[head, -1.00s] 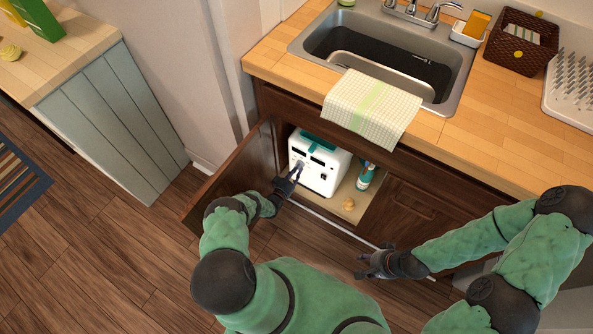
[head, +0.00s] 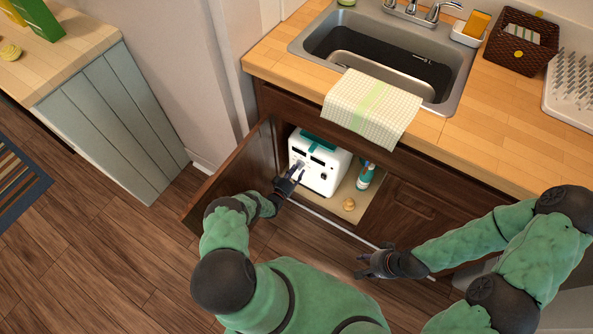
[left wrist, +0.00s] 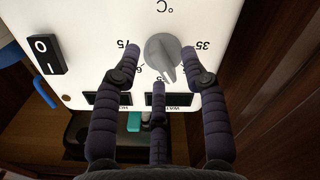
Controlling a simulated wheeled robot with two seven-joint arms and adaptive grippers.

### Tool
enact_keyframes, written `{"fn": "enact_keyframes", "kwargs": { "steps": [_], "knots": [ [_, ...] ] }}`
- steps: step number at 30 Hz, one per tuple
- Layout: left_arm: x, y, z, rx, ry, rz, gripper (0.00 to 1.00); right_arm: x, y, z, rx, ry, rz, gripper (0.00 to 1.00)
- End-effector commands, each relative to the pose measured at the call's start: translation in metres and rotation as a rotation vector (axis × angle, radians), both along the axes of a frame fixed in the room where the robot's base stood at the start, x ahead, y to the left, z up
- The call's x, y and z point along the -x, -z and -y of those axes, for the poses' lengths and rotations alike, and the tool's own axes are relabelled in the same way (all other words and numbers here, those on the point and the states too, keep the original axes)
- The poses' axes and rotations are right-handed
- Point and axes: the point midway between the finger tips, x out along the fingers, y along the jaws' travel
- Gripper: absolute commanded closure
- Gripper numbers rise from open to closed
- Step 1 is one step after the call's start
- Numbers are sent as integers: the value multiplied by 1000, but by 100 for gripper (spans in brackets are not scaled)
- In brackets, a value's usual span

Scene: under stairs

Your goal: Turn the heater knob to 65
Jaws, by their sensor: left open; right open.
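The white heater (head: 326,177) stands inside the open cabinet under the sink. In the left wrist view its front (left wrist: 95,25) appears upside down, with a grey knob (left wrist: 163,52) beside a °C mark. The labels 75 and 35 show to its left and right; labels below are partly hidden by my fingers. The knob's pointer points down and slightly right in that view. My left gripper (head: 297,174) is open at the heater's front, its fingers (left wrist: 160,60) on both sides of the knob; contact is unclear. My right gripper (head: 368,265) is open and empty outside the cabinet.
The open cabinet door (head: 232,175) stands left of my left forearm. A teal-and-white bottle (head: 366,177) and a small tan object (head: 349,204) are right of the heater. A towel (head: 372,108) hangs over the counter edge. A black rocker switch (left wrist: 46,54) is on the heater's front.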

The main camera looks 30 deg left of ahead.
Motion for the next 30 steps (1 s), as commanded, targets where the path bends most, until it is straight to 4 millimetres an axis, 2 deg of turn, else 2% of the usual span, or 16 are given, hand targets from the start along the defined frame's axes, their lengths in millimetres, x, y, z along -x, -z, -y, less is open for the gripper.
{"fn": "enact_keyframes", "kwargs": {
  "steps": [5,12,18,30],
  "knots": [
    [10,0,-2,1,-1,-1,56,0,0,0,0,0,0,55],
    [46,0,-5,2,-3,-2,56,0,0,0,0,0,0,55],
    [69,0,-7,0,-3,-1,56,0,0,0,0,0,0,55],
    [75,0,-6,0,0,0,56,0,0,0,0,0,0,55]
  ]
}}
